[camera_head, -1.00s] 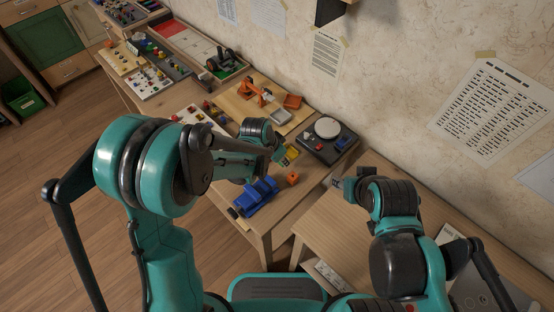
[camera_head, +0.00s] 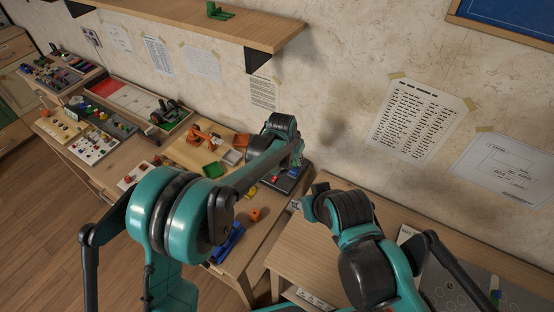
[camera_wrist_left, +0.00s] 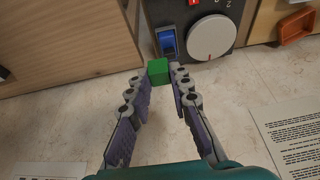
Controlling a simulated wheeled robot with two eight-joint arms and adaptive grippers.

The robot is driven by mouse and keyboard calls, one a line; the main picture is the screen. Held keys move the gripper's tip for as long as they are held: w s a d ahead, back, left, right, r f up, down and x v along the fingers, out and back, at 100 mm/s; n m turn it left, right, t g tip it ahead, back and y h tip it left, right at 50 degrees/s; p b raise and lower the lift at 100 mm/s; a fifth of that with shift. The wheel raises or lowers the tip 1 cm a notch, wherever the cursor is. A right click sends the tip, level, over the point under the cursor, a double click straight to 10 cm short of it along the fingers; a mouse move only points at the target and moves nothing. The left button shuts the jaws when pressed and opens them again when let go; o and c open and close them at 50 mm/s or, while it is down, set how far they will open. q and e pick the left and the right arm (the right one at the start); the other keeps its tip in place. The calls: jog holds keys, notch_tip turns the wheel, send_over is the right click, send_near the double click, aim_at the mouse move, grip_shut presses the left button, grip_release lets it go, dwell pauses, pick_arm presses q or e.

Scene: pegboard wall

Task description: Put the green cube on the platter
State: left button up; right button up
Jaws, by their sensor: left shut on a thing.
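The green cube (camera_wrist_left: 158,71) is between the fingertips of my left gripper (camera_wrist_left: 161,78) in the left wrist view. The gripper is shut on it. A white round disc (camera_wrist_left: 211,37), which looks like the platter, sits on a dark panel beyond the cube, up and to the right of it. The cube appears apart from the disc. In the head view my left gripper (camera_head: 297,152) is over the dark panel near the wall; my arm hides the disc and cube there. My right gripper (camera_head: 310,203) is above the nearer wooden table, and its fingers are unclear.
A blue switch (camera_wrist_left: 167,42) is on the panel beside the disc. An orange block (camera_head: 255,214) and a blue toy (camera_head: 226,244) lie on the long table. An orange tray (camera_head: 240,141) stands left of my left gripper. A wooden shelf (camera_head: 190,22) juts from the wall above.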

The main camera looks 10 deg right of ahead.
pick_arm(q)
jog(key=w+d+r, duration=0.1)
jog(key=w+d, duration=0.2)
jog(key=d, duration=0.2)
jog(key=w+a+f+b, duration=0.1)
jog(key=w+a+f, duration=0.3)
jog(key=w+a, duration=0.1)
jog(key=w+a+f+b, duration=0.1)
jog(key=w+a+f, duration=0.1)
jog(key=w+a, duration=0.1)
jog(key=shift+w+f+b, duration=0.15)
jog(key=shift+f+b, duration=0.05)
jog(key=shift+b, duration=0.1)
notch_tip(320, 180, down, 4)
jog(key=shift+f+b, duration=0.1)
jog(key=shift+b, duration=0.65)
jog(key=o, duration=0.3)
jog(key=shift+f, duration=0.1)
jog(key=o, duration=0.4)
jog(key=shift+o, duration=0.2)
